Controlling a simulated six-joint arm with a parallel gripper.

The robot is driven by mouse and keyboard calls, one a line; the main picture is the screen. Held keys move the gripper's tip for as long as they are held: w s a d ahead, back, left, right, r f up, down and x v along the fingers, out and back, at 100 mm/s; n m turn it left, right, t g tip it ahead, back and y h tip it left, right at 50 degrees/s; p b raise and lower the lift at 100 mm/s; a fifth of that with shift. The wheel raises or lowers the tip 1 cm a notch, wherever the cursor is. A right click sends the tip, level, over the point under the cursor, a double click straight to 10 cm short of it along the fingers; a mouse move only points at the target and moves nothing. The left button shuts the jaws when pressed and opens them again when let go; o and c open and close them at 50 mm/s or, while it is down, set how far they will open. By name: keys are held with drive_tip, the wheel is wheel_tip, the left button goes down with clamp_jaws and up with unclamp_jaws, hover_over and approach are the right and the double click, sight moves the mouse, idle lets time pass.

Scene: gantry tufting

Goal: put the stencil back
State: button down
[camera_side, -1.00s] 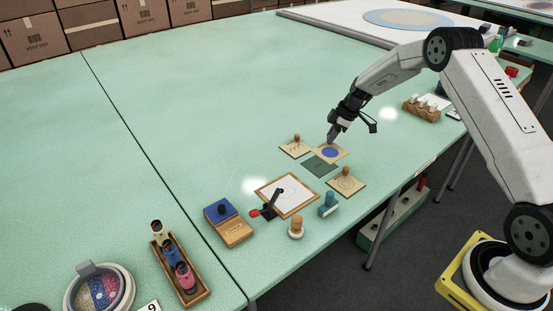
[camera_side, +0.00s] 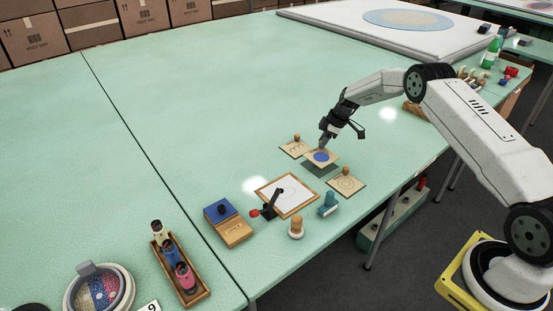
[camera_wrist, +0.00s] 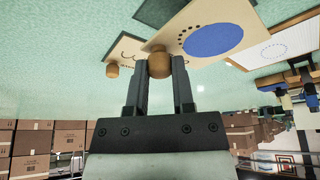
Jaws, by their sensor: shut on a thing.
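My gripper (camera_side: 323,147) is shut on the wooden knob (camera_wrist: 159,64) of a square tan stencil (camera_side: 321,158) with a blue disc. In the wrist view this stencil (camera_wrist: 180,25) shows a row of dark dots beside the disc. It hangs over a dark green patch (camera_side: 318,172) and partly covers it; the size of the gap under it is hard to tell. A second tan stencil (camera_side: 290,150) with its own knob lies just left of the held one. A third (camera_side: 353,190), with a ring pattern and knob, lies to the lower right.
A wood-framed white sheet (camera_side: 290,203) with a dark handled tool lies nearer the camera. A blue stamp (camera_side: 328,204), a wooden-handled stamp (camera_side: 296,228) and an ink box (camera_side: 228,226) stand around it. Bare green table is free beyond the stencils.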

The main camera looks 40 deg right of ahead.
drive_tip(key=shift+w+f, duration=0.2)
drive_tip(key=shift+f, duration=1.65)
drive_tip(key=shift+f, duration=0.15)
drive_tip(key=shift+c, duration=2.3)
unclamp_jaws()
drive_tip(key=v, duration=1.2)
drive_tip(key=shift+w, duration=0.1)
